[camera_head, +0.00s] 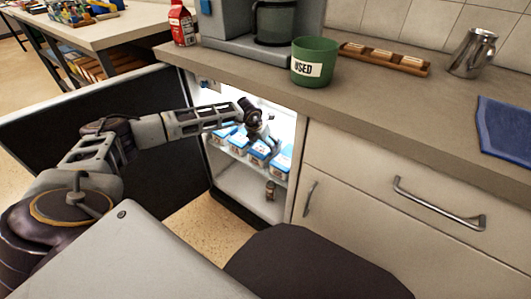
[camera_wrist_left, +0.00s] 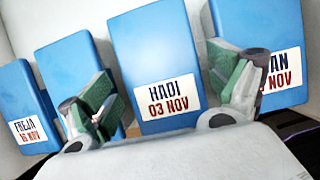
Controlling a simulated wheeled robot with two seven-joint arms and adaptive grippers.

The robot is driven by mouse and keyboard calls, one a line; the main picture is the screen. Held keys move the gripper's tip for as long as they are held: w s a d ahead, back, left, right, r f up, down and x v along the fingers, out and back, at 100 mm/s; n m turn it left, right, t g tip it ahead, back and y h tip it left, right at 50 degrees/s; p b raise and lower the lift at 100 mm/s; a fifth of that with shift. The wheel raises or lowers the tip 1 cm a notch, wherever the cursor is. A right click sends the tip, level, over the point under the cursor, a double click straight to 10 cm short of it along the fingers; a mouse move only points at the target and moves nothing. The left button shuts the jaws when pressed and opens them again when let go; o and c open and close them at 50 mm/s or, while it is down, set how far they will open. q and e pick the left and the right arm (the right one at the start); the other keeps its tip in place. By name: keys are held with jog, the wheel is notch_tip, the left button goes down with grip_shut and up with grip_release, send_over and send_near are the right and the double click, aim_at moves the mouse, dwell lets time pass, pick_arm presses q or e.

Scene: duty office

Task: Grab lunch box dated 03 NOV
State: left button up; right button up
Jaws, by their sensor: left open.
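The lunch box labelled HADI 03 NOV (camera_wrist_left: 150,50) is blue with a white label and stands in the middle of the left wrist view. My left gripper (camera_wrist_left: 170,100) is open, with one finger in front of each side of this box. I cannot tell whether the fingers touch it. In the head view my left gripper (camera_head: 268,143) reaches into the open lit fridge (camera_head: 237,183), above a row of several blue and white boxes (camera_head: 281,163). Labels are unreadable there. My right gripper is not in view.
A box labelled FREJA 16 NOV (camera_wrist_left: 22,80) stands left, and one ending in AN, NOV (camera_wrist_left: 262,35), its label partly hidden by a finger, stands right. The open fridge door (camera_head: 160,120) is behind my arm. The counter (camera_head: 400,105) holds a green cup (camera_head: 315,75).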

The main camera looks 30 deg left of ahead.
pick_arm(q)
jog(key=shift+b+x, duration=0.4)
jog(key=shift+x, duration=0.85)
jog(key=shift+c, duration=0.3)
jog(key=c, duration=1)
